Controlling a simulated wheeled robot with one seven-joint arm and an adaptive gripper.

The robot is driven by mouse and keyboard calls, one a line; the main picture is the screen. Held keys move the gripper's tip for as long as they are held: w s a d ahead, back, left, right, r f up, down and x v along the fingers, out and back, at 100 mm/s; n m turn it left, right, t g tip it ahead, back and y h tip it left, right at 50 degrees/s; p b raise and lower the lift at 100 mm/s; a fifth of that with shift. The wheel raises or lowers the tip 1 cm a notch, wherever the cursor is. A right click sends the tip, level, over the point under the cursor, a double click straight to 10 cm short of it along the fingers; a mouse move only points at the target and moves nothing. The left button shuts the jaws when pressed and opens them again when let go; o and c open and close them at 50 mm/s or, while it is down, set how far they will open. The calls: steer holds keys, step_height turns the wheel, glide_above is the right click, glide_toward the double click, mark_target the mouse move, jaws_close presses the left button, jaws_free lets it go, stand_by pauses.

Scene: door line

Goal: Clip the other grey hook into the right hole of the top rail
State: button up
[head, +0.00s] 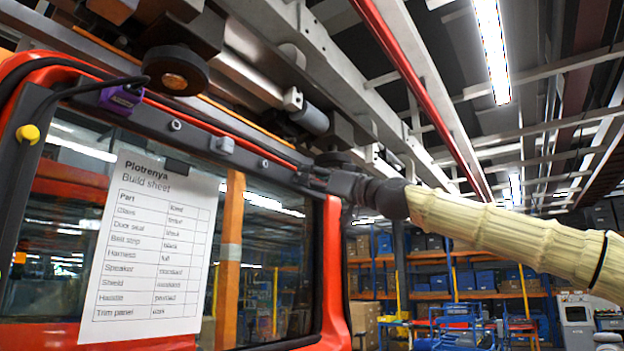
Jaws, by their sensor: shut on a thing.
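The top rail (200,139) is the dark band along the upper edge of a red door, sloping down to the right. One grey hook (222,145) sits on the rail near its middle. My gripper (311,178) is at the rail's right end, seen from the side and small. It is shut on the other grey hook, which its dark fingers mostly hide. The right hole is hidden behind the gripper, so I cannot tell whether the hook is in it or only close to it.
Round light-rimmed fittings (264,163), a purple part (122,98) with a black cable, and a yellow knob (28,134) are on the door frame. A build sheet (150,240) hangs on the window. An overhead carrier with a round roller (175,70) hangs just above the rail.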

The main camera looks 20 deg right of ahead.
steer(key=shift+w+a, duration=0.55)
steer(key=shift+w, duration=0.1)
stand_by(0.8)
steer(key=shift+d+r, duration=0.25)
steer(key=shift+r, duration=0.35)
jaws_close()
stand_by(1.1)
steer(key=shift+w+f, duration=0.1)
steer(key=shift+f, duration=0.05)
stand_by(1.7)
